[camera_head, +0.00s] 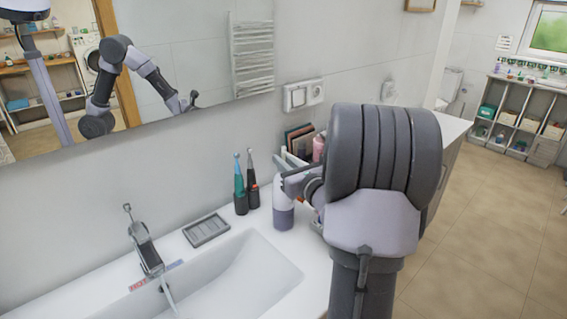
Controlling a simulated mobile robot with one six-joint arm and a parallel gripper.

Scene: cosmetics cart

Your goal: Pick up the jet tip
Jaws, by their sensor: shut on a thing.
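My gripper (285,182) is at the upper part of a white and lavender bottle-shaped device (283,213) on the counter, right of the sink. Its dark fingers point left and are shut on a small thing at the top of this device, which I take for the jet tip. The tip itself is too small and too covered by the fingers to make out clearly. The device stands upright. I cannot tell whether the tip is still joined to it. My wrist and forearm hide the counter to the right.
Two electric toothbrushes, one teal (239,190) and one dark (252,185), stand just left of the device. A grey soap dish (206,230) and the sink (235,280) with a running tap (146,250) lie further left. A pink bottle (318,148) stands behind my gripper.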

